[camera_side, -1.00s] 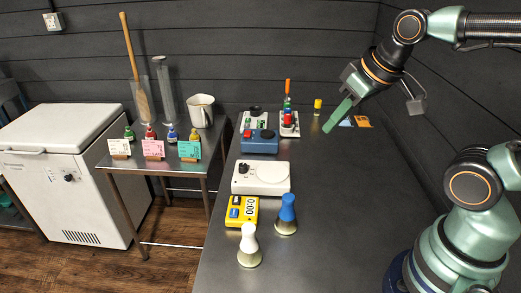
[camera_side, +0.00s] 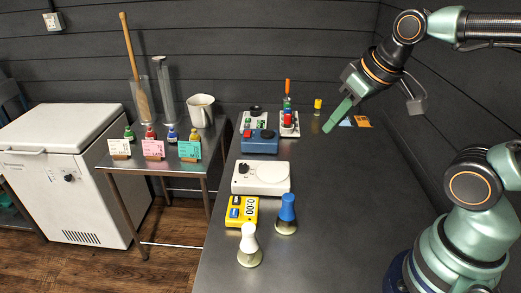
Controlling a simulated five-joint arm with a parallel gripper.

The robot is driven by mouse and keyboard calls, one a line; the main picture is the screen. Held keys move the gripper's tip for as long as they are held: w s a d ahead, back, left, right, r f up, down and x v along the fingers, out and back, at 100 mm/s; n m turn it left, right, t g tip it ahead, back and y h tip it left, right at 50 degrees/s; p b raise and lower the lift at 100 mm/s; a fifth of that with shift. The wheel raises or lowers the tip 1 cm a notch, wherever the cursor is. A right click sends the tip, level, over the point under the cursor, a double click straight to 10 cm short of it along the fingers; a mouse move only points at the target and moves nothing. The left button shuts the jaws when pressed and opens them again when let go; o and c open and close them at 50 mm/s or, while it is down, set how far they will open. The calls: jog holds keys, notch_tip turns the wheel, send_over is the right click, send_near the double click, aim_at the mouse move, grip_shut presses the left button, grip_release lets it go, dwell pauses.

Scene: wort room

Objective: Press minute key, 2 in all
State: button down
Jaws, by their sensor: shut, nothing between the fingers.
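The yellow timer (camera_side: 234,219) lies on the dark worktop toward the front left. It has a white display that seems to read 00:0 and blue keys on its left side; which one is the minute key is too small to tell. My gripper (camera_side: 328,130), with green fingers, is shut and empty. It is above the far part of the worktop, up and to the right of the timer and well apart from it.
A white-capped flask (camera_side: 249,246) and a blue-capped flask (camera_side: 287,214) stand close by the timer. Behind it are a white stirrer plate (camera_side: 261,178) and a blue box (camera_side: 260,142). The worktop's right middle (camera_side: 350,200) is clear.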

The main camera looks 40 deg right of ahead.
jog(key=shift+w, duration=0.1)
jog(key=m+t+y, duration=0.3)
jog(key=m, duration=0.2)
send_over(239, 202)
notch_tip(239, 202, down, 12)
jog(key=shift+r, duration=0.25)
jog(key=shift+d, duration=0.1)
jog(key=shift+f, duration=4.4)
jog(key=shift+f, duration=0.15)
jog(key=shift+f, duration=0.25)
